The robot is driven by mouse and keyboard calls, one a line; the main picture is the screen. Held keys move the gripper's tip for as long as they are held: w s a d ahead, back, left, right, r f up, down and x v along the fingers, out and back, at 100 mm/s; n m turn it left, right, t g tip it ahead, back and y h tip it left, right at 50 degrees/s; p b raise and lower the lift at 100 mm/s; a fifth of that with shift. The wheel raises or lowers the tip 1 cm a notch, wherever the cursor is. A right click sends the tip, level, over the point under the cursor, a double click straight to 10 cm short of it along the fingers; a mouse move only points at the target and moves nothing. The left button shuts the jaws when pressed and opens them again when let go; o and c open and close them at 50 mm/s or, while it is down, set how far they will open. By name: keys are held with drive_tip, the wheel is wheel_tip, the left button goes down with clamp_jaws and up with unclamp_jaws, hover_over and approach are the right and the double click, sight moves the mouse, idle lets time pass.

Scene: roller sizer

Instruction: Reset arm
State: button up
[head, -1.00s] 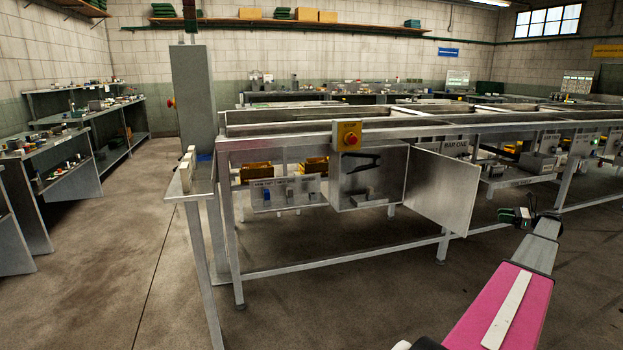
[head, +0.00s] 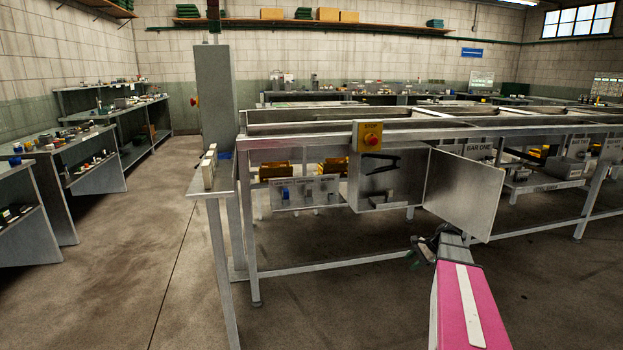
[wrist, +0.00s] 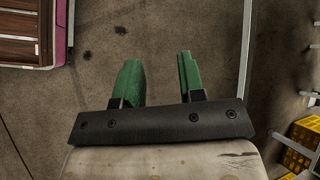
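My pink and grey arm reaches forward from the bottom right of the head view. My gripper (head: 424,252) is at its far end, low in front of the metal machine frame (head: 330,270) and apart from it. In the wrist view my gripper (wrist: 157,75) shows two green fingers spread apart with bare concrete floor between them. It is open and holds nothing.
The open metal door (head: 464,193) of the control box (head: 388,180) juts out near my arm. A yellow stop box with a red button (head: 370,137) sits on the frame's rail. Shelves (head: 100,150) line the left wall. The floor between (head: 180,260) is clear.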

drive_tip(key=s+a+f+n+g+h, duration=0.1)
drive_tip(key=s+a+f+n+h, duration=0.1)
drive_tip(key=s+a+n+h, duration=0.5)
drive_tip(key=s+a+n, duration=0.6)
drive_tip(key=s+a, duration=0.6)
drive_tip(key=a, duration=0.1)
drive_tip(key=shift+s+a+f+h, duration=0.3)
drive_tip(key=shift+s+f+h, duration=0.05)
drive_tip(key=shift+f+h, duration=0.05)
drive_tip(key=shift+a, duration=0.1)
